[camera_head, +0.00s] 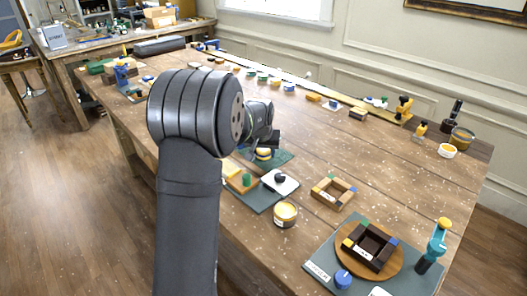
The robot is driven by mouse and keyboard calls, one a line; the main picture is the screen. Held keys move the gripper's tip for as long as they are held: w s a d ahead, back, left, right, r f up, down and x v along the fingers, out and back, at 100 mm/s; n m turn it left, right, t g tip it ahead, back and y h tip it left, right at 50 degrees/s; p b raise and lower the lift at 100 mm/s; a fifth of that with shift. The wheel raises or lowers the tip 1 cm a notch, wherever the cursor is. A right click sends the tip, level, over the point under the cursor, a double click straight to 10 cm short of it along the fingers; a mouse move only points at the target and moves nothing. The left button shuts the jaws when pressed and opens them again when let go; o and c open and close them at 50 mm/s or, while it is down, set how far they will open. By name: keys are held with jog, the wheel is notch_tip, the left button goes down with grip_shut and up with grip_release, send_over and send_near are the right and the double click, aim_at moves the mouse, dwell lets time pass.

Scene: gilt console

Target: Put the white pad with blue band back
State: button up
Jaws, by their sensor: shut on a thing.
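My gripper (265,140) is at the end of my dark arm, low over a dark green mat (282,156) near the middle of the table. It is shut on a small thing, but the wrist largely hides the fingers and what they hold. A small round item with yellow and dark bands (263,154) shows right below the gripper; I cannot tell whether it is held or stands on the mat. I cannot make out a white pad with a blue band for certain in this view.
A square wooden frame (333,192) and a round board (394,263) lie to the right. Bare tabletop (385,165) stretches beyond.

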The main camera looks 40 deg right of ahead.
jog(key=shift+f, duration=0.2)
jog(key=o, duration=1)
jog(key=shift+o, duration=0.2)
jog(key=shift+r, duration=0.3)
jog(key=v, duration=1.1)
jog(key=shift+a+r, duration=0.15)
jog(key=shift+r, duration=0.2)
jog(key=shift+s, duration=0.15)
